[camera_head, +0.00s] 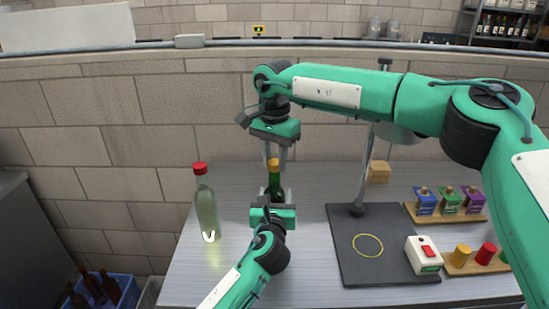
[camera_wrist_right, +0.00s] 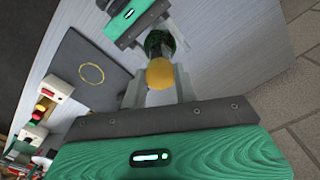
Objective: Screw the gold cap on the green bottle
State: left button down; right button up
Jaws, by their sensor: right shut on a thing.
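The green bottle (camera_head: 274,182) stands upright on the table, its lower part hidden behind my left gripper. The gold cap (camera_head: 273,162) sits at the top of its neck; whether it is threaded on cannot be told. My right gripper (camera_head: 276,158) points down from above and is shut on the gold cap, which also shows between its fingers in the right wrist view (camera_wrist_right: 160,74). My left gripper (camera_head: 273,196) comes from the front, low down, with its fingers on both sides of the bottle body, shut on it. The bottle's dark green shoulder also shows in the wrist view (camera_wrist_right: 157,42).
A pale bottle with a red cap (camera_head: 206,205) stands to the left. To the right are a dark mat (camera_head: 355,262) with a yellow ring and lamp post, a white box with a red switch (camera_head: 423,254), and wooden trays with coloured pieces. A blue crate (camera_head: 124,291) sits lower left.

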jog(key=o, duration=1.1)
jog(key=shift+r, duration=0.1)
jog(key=shift+r, duration=2.15)
jog(key=shift+c, duration=0.3)
jog(key=m, duration=0.1)
jog(key=r+m, duration=0.1)
jog(key=m, duration=0.1)
jog(key=shift+r, duration=0.3)
jog(key=r+m, duration=0.1)
jog(key=m, duration=0.1)
jog(key=r+m, duration=0.1)
jog(key=m, duration=0.1)
